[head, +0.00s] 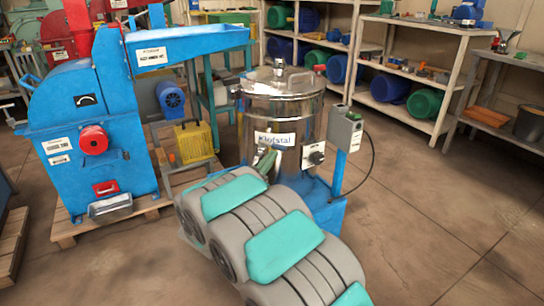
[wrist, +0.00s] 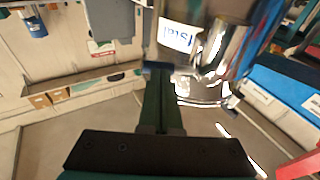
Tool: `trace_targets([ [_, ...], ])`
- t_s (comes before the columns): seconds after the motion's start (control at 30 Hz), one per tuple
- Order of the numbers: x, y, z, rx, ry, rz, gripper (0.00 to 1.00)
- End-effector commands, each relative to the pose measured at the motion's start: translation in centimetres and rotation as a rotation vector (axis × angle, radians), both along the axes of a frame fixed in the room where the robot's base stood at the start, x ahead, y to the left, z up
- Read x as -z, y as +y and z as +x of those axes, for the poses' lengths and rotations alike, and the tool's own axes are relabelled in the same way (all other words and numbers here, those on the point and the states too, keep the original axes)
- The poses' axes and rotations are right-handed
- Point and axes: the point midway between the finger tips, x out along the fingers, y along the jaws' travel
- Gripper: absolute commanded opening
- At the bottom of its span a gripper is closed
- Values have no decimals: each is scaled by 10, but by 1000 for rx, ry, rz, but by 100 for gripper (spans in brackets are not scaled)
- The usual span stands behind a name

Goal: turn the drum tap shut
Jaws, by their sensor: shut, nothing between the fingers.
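The polished steel drum (head: 290,105) stands upright on a blue base, with a lidded top and a white name label (head: 275,139). My gripper (head: 265,158) is in front of the drum, just below that label; its green fingers look shut and empty. In the wrist view, the fingers (wrist: 158,85) are together, and the steel drum (wrist: 225,50) shows tilted beyond them. I cannot tell whether the fingertips touch anything.
A grey control box (head: 345,130) on a blue post stands right of the drum, with a hanging cable. A blue mill (head: 80,130) stands on a pallet at left. The floor at right is clear.

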Motion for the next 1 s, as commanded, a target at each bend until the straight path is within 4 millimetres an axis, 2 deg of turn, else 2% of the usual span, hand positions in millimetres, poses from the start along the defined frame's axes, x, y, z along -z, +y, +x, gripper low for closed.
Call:
trace_targets([
  [0.2, -2, -5, 10, -1, 0, -1, 0],
  [0.57, -2, -5, 11, -5, 0, -1, 0],
  [1.0, -3, -19, 22, -136, 1, 0, 0],
])
